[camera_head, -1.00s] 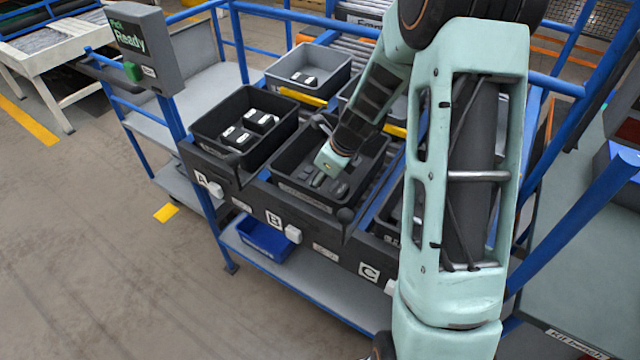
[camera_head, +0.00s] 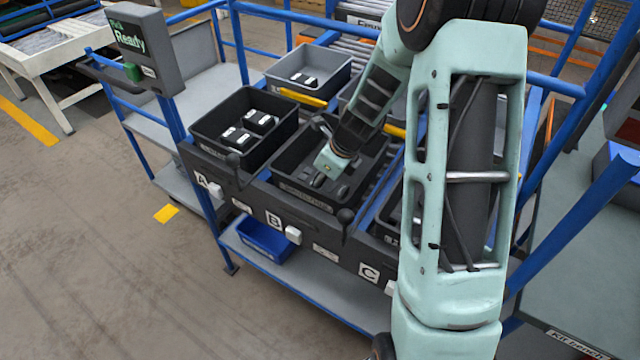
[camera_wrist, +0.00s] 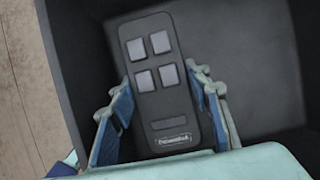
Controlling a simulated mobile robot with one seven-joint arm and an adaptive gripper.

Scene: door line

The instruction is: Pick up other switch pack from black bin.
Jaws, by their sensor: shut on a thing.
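In the wrist view a dark switch pack (camera_wrist: 160,85) with several pale grey square buttons and a small label stands between my two fingers. My gripper (camera_wrist: 160,108) is shut on it, with one blue-padded finger at each long side. The dark walls and floor of the black bin (camera_wrist: 255,60) show around and behind the pack. In the head view my gripper (camera_head: 328,178) is down inside the middle black bin (camera_head: 285,172), above the B label. The pack is too small and covered to make out there. I cannot tell if it touches the bin floor.
A left black bin (camera_head: 205,128) by label A holds several white-and-black packs. A grey bin (camera_head: 285,62) behind has small items. Another dark bin (camera_head: 385,225), partly hidden by my arm, stands right. A blue tray (camera_head: 263,238) lies on the lower shelf.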

